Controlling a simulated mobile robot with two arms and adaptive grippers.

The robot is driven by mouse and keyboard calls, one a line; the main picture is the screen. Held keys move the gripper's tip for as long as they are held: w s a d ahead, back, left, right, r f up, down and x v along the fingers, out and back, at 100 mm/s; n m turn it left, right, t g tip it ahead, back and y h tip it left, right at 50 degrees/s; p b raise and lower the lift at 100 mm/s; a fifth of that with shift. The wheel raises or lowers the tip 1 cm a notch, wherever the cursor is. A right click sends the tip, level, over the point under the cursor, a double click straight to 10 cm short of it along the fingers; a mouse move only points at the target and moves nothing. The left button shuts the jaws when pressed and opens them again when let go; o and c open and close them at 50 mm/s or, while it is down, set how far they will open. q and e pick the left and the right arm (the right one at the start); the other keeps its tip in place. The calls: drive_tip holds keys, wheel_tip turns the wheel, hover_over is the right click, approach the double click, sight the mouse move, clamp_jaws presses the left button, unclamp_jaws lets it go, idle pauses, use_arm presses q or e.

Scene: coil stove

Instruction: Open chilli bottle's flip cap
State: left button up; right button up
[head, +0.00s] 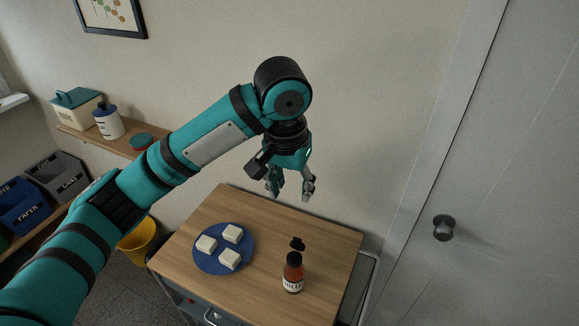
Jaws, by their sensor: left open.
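The chilli bottle (292,275) stands upright on the small wooden table, near its front right part. It has a red-orange body, a dark top and a white label. Its black flip cap (297,244) shows as a dark piece raised above the bottle's top, so the lid looks open. My left gripper (290,192) hangs above the back of the table, pointing down. Its fingers are apart with nothing between them, and it is clear of the bottle. My right gripper does not show.
A blue plate (202,266) with white blocks lies on the table (265,222), left of the bottle. A wall shelf (88,137) holds a box and a white bottle. A grey door (480,190) with a dark knob is at the right. A yellow bucket (140,245) stands left of the table.

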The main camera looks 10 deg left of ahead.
use_arm(q)
wheel_tip(320, 180, up, 11)
drive_tip(key=s, duration=0.1)
drive_tip(key=shift+s+a, duration=0.25)
drive_tip(key=shift+s, duration=0.05)
drive_tip(key=shift+f, duration=0.1)
